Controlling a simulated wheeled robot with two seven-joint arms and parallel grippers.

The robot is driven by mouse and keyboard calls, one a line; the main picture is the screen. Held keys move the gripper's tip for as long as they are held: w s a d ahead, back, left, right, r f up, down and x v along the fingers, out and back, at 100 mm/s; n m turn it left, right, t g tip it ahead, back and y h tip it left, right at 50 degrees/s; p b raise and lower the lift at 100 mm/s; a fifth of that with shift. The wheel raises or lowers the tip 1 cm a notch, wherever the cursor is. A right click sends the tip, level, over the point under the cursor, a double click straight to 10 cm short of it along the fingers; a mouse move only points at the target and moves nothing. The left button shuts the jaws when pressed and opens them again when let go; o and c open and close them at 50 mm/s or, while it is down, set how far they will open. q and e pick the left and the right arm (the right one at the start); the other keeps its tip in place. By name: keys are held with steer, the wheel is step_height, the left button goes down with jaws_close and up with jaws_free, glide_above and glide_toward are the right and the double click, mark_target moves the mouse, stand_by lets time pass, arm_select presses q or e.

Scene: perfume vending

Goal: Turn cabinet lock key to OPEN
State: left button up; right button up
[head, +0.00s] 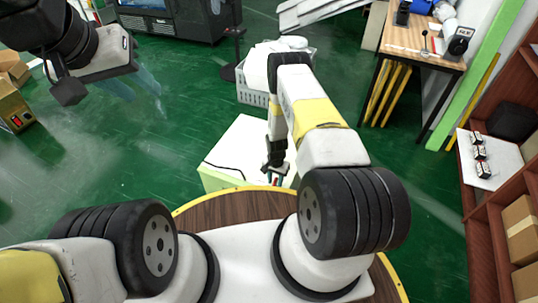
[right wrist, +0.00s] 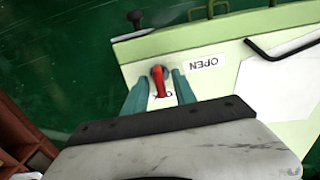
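The cabinet (head: 233,150) is a pale box with a light green edge, below my right arm in the head view. In the right wrist view its face (right wrist: 222,82) carries a red key (right wrist: 159,82) on a round lock. A label reading OPEN (right wrist: 204,61), upside down, is to the right of the key. A second label below the key is mostly hidden. My right gripper (right wrist: 160,88) has its teal fingers apart, one on each side of the key, with gaps visible. It also shows at the cabinet in the head view (head: 276,172). My left gripper (head: 143,82) is blurred at the upper left, away from the cabinet.
A black bent handle (right wrist: 285,47) is on the cabinet's right. A dark knob (right wrist: 135,17) stands beyond its edge. A white basket (head: 254,97) is behind the cabinet. A wooden table (head: 410,40) and a shelf (head: 510,210) are at right.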

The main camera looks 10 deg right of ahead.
steer(key=shift+f, duration=0.1)
steer(key=shift+c, duration=0.2)
jaws_close()
steer(key=shift+n, duration=0.3)
steer(key=n, duration=0.3)
steer(key=shift+n, duration=0.4)
steer(key=n, duration=0.4)
steer(key=shift+n, duration=0.3)
steer(key=n, duration=0.4)
steer(key=shift+n, duration=2.4)
